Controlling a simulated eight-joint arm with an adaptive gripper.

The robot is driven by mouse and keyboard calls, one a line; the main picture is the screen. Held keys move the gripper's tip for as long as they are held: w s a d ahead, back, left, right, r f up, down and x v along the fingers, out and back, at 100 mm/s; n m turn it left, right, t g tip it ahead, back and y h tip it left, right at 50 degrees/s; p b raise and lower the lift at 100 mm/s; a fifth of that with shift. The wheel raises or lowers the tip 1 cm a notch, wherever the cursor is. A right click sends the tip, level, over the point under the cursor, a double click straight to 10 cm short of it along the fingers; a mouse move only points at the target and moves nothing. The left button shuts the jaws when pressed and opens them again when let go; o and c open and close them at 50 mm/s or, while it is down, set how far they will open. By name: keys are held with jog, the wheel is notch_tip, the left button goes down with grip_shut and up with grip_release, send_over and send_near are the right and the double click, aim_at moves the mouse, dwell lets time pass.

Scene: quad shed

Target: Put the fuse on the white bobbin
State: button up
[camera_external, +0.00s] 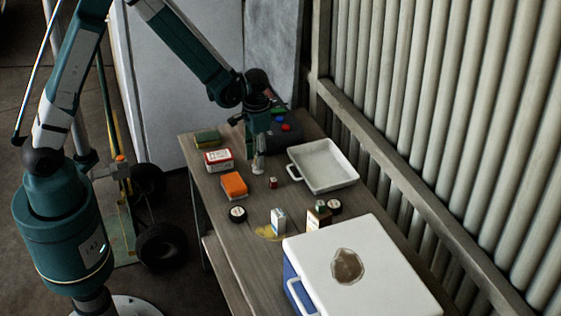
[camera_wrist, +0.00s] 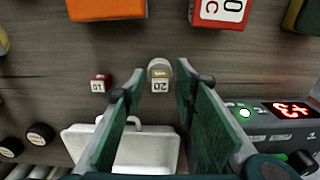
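A small gold and white fuse marked 20 (camera_wrist: 160,82) shows between my gripper's fingertips in the wrist view. It overlaps a pale round piece, apparently the white bobbin (camera_wrist: 159,64); its contact with the bobbin is hard to tell. The bobbin (camera_external: 258,168) shows as a pale upright shape below my gripper in the external view. My gripper (camera_wrist: 160,86) has its green fingers apart, with gaps visible on both sides of the fuse. In the external view my gripper (camera_external: 258,150) points down over the table. A red fuse marked 10 (camera_wrist: 100,84) lies to the left in the wrist view.
An orange box (camera_external: 234,185), a red-and-white box (camera_external: 218,160) and a white tray (camera_external: 324,165) are nearby. A dark device with a red display (camera_wrist: 275,112) is close on the right in the wrist view. A white-lidded cooler (camera_external: 385,270) fills the table's near end.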

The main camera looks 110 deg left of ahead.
notch_tip(320, 180, up, 12)
jog(key=p, duration=0.1)
dwell(0.6)
dwell(0.6)
jog(key=w+d+r+m+t+y, duration=0.15)
jog(key=d+r, duration=0.35)
jog(key=d, duration=0.5)
jog(key=w+d+r+m+t, duration=0.1)
jog(key=w+d+r, duration=0.1)
jog(key=d+r, duration=0.5)
jog(key=w+d+r+m+t, duration=0.15)
jog(key=d+r, duration=0.25)
jog(key=d, duration=0.8)
jog(key=s+d+r+m+t, duration=0.1)
jog(key=s+d, duration=0.3)
jog(key=d, duration=0.8)
jog(key=s+d+r+m+t+h, duration=0.1)
jog(key=s+d+m, duration=0.3)
jog(key=d, duration=0.8)
jog(key=shift+s+d+r+t, duration=0.4)
jog(key=shift+s+r+t, duration=0.25)
jog(key=shift+r, duration=0.2)
jog(key=shift+h, duration=0.25)
